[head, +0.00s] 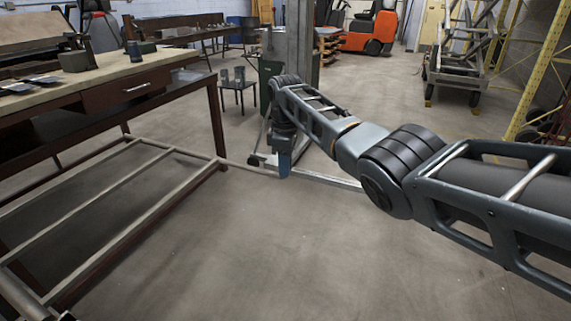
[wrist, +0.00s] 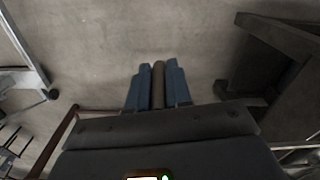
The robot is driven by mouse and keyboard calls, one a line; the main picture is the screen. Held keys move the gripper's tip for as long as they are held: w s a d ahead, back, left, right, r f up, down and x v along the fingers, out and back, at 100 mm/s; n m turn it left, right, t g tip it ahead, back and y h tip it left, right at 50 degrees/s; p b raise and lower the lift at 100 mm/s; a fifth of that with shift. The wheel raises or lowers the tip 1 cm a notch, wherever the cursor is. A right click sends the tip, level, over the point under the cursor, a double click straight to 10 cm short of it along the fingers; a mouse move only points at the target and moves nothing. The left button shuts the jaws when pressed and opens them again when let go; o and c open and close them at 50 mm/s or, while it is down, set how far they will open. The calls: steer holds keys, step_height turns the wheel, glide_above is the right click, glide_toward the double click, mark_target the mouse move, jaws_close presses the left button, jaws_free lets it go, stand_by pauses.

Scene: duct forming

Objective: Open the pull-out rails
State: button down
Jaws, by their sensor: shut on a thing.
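The pull-out rails (head: 150,228) are a low frame of long bars near the floor, reaching out from under the workbench at the left in the head view. My gripper (head: 284,165) points down beyond the far right corner of this frame. In the wrist view, the blue fingers of my gripper (wrist: 158,88) are shut on a narrow brown bar (wrist: 158,70) that looks like part of the rails. A thin brown bar (wrist: 55,143) also runs at the left of that view. The head view does not show the grip clearly.
The workbench (head: 165,83) with a drawer (head: 127,88) stands at the left. A grey post (head: 299,40) with base legs is just behind my gripper. A small dark table (head: 238,86) stands farther back. The floor (head: 330,250) in front is clear.

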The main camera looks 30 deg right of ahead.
steer(key=shift+w+d+r, duration=0.1)
steer(key=shift+w+d, duration=0.05)
steer(key=shift+d, duration=0.05)
steer(key=shift+d, duration=0.1)
steer(key=c, duration=1.1)
jaws_free()
steer(key=shift+o, duration=0.2)
step_height(320, 180, up, 8)
steer(key=shift+f+b, duration=0.15)
steer(key=shift+b, duration=0.15)
